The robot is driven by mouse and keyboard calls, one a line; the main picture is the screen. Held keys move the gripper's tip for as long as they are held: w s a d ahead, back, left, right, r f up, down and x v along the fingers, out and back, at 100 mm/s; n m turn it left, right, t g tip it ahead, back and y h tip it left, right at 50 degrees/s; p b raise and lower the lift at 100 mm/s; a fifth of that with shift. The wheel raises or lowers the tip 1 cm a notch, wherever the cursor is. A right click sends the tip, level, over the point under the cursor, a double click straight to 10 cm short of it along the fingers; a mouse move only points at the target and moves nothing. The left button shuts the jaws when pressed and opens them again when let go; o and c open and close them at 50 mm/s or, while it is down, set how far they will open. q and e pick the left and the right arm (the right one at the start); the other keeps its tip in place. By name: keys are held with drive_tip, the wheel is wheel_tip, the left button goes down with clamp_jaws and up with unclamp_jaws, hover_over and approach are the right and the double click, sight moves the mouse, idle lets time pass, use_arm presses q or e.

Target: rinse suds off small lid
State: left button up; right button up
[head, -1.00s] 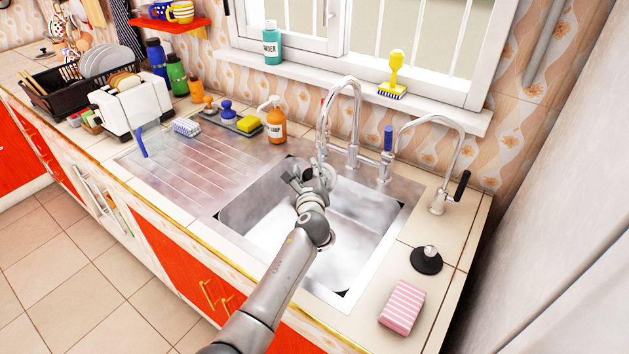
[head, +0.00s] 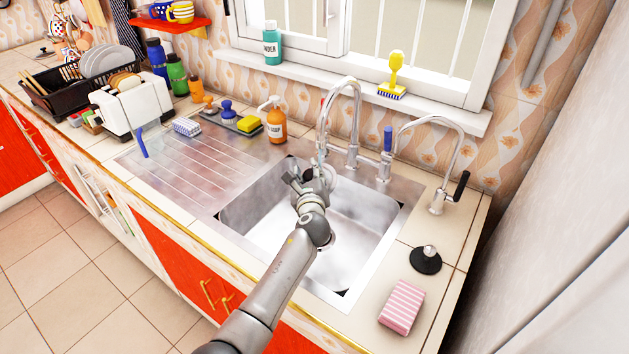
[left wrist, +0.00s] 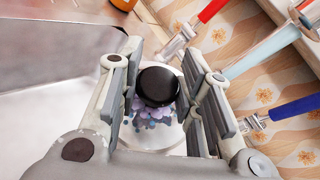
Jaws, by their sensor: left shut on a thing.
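My left gripper (head: 311,184) is over the back of the sink, below the spout of the tall tap (head: 345,115). In the left wrist view the gripper (left wrist: 162,70) is shut on the black knob of the small lid (left wrist: 172,134). Purple-blue suds (left wrist: 152,112) show on the lid beside the knob. In the head view the gripper mostly hides the lid; a pale rim (head: 331,177) shows beside it. A thin pale-blue stream of water (head: 320,157) falls from the spout near the gripper. My right gripper is out of view.
The steel sink basin (head: 362,238) is otherwise empty. A second tap (head: 437,200), a black round lid (head: 426,260) and a pink striped sponge (head: 402,306) are at the right. An orange soap bottle (head: 276,121) stands behind the bare drainboard (head: 190,172).

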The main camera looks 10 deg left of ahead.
use_arm(q)
drive_tip(key=shift+r, duration=0.1)
idle(0.3)
drive_tip(key=shift+s+d, duration=0.35)
drive_tip(key=shift+w, duration=0.1)
drive_tip(key=shift+w+a, duration=0.35)
drive_tip(key=shift+a, duration=0.1)
drive_tip(key=shift+s+d+p, duration=0.1)
drive_tip(key=shift+d+p, duration=0.05)
drive_tip(key=shift+p, duration=0.2)
drive_tip(key=shift+s+d, duration=0.3)
drive_tip(key=shift+s, duration=0.05)
drive_tip(key=shift+w+a, duration=0.15)
drive_tip(key=shift+w+a, duration=0.3)
